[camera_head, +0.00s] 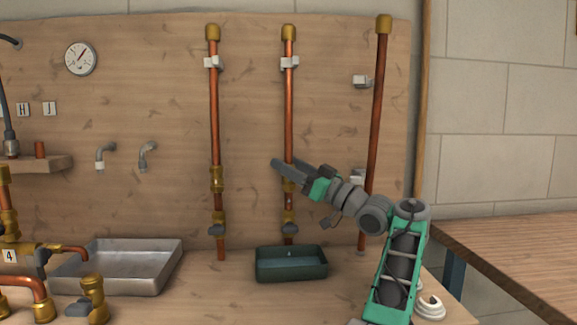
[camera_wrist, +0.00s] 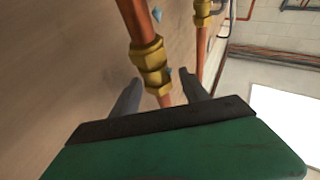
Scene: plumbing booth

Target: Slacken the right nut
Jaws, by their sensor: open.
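A brass coupling with hex nuts (camera_head: 289,185) sits on the middle copper pipe (camera_head: 289,110), the right one of two similar couplings. My gripper (camera_head: 281,165) reaches in from the right at about the height of this coupling and partly covers it. In the wrist view, the brass nut (camera_wrist: 152,68) lies ahead between my two open fingers (camera_wrist: 160,87), with the pipe running through it. The fingers look apart from it; whether they straddle it in depth is hard to tell. The left coupling (camera_head: 217,179) also shows farther off in the wrist view (camera_wrist: 203,12).
A dark green tray (camera_head: 291,278) stands below the middle pipe. Grey valve levers (camera_head: 289,229) sit under the couplings. A tall copper pipe (camera_head: 377,110) stands close behind my arm. A metal basin (camera_head: 150,265) and brass fittings (camera_head: 93,295) occupy the left bench.

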